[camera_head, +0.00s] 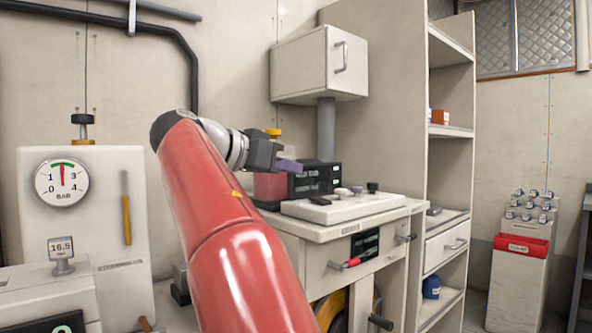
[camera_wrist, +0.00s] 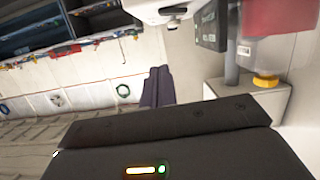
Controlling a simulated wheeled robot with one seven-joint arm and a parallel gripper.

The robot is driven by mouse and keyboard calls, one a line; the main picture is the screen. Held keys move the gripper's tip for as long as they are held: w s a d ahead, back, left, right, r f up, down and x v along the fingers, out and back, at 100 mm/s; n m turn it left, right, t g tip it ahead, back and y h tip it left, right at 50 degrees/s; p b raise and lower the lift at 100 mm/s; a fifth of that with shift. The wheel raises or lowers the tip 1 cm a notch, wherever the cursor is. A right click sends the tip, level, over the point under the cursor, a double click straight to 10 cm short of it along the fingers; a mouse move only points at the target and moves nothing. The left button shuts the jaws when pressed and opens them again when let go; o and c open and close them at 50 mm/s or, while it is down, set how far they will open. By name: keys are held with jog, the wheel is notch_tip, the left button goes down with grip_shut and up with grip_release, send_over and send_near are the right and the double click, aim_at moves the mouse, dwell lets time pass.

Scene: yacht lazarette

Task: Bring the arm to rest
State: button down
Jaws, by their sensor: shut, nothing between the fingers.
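My gripper (camera_head: 291,166) shows in the head view at the end of my red arm, raised in front of the cabinet with the black display unit. Its fingers are together and hold nothing. In the wrist view the shut fingers (camera_wrist: 157,87) show as a narrow dark pair past the gripper body. The black display unit (camera_head: 322,178) stands just behind and right of the fingertips in the head view. I cannot tell the exact gap between them. My arm hides part of the cabinet front.
A white cabinet (camera_head: 385,260) carries a pale panel (camera_head: 345,206) with small knobs. A wall box (camera_head: 310,65) hangs above on a grey post. A pressure gauge (camera_head: 62,183) is at left. Open shelves (camera_head: 450,130) and a bin with a red tray (camera_head: 521,245) stand at right.

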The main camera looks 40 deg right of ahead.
dwell(0.5)
jog(key=s+a+f+n+t+y, duration=0.1)
jog(key=s+a+f+n+y, duration=0.4)
jog(key=f, duration=0.8)
jog(key=s+a+f+n+t+y, duration=0.2)
jog(key=s+a+f+n+y, duration=0.3)
jog(key=f, duration=0.9)
jog(key=s+a+f+n+t+y, duration=0.1)
jog(key=s+a+f+n+y, duration=0.4)
jog(key=f, duration=0.9)
jog(key=s+a+n, duration=0.1)
jog(key=s+a, duration=0.2)
jog(key=a, duration=0.2)
jog(key=shift+n+t, duration=0.3)
jog(key=shift+n, duration=0.1)
jog(key=shift+s+a, duration=0.1)
